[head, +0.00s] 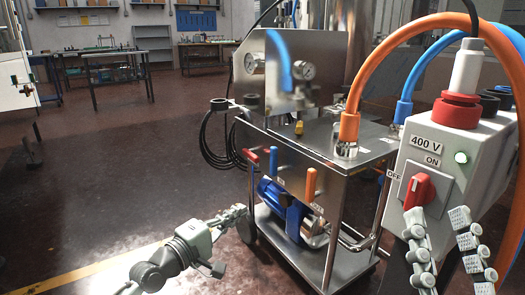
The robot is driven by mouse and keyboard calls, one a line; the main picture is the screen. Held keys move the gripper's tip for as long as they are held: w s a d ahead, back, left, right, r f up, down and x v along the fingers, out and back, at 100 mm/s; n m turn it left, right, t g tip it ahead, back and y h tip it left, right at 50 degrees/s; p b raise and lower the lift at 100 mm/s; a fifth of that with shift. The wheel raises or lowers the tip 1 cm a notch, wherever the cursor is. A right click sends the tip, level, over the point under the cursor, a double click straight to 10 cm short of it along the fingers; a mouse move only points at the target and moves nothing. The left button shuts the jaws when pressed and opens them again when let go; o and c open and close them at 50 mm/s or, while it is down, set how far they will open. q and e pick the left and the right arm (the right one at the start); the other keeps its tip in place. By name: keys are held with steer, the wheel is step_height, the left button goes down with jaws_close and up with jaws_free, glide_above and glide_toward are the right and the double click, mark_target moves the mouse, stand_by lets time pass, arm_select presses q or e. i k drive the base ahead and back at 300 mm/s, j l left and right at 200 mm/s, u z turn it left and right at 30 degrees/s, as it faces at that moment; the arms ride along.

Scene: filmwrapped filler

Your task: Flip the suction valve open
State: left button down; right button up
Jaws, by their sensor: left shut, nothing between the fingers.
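A steel filler cart (345,175) stands at centre right with several valve levers on its near side. A red lever (252,157) and a blue lever (273,160) stand at its left, and an upright orange lever (311,183) is at the front. The labels are too small to read, so I cannot tell which is the suction valve. My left gripper (241,213) is shut and empty, low at the cart's left side, below the red and blue levers and apart from them. My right gripper (445,232) has its fingers spread, in front of the control box.
A grey control box (462,150) marked 400 V has a red switch (418,190) and a lit green lamp. An orange hose (355,100) and a blue hose (410,85) arch above. A blue pump (282,207) sits under the cart top. Open floor lies left.

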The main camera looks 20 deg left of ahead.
mark_target(274, 170)
steer(key=i+j, duration=0.25)
steer(key=i, duration=0.15)
steer(key=i+j, duration=0.3)
steer(key=i, duration=0.15)
